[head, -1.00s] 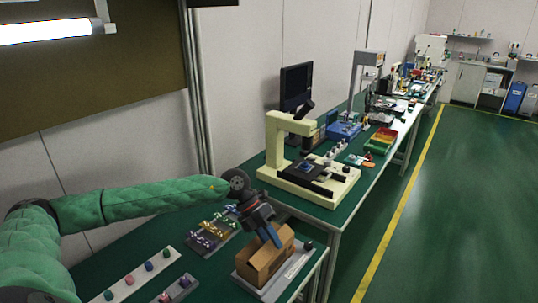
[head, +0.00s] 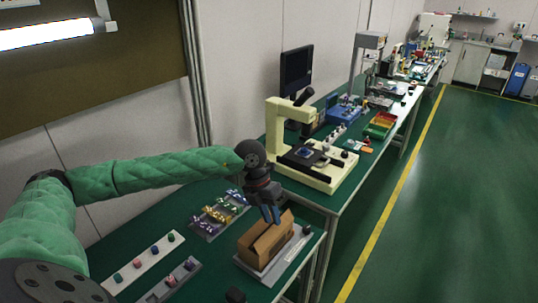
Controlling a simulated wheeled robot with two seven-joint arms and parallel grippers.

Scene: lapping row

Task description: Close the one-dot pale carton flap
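The brown carton (head: 262,246) stands on a pale grey base plate near the front right end of the near green bench. A flap (head: 273,236) on its upper side stands up at a slant. I cannot make out any dot marks or tell a pale flap from the others at this size. My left gripper (head: 271,214) points down just behind the carton's top, its blue fingers close to the upper edge. Whether they touch it I cannot tell, and the finger gap is too small to judge. My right gripper is not in view.
A tray of metallic and purple parts (head: 218,213) lies left of the carton. A white strip with coloured knobs (head: 146,264) and a grey strip (head: 168,284) lie nearer. A dark knob (head: 306,229) stands at the plate's right end. A cream microscope (head: 318,172) stands behind.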

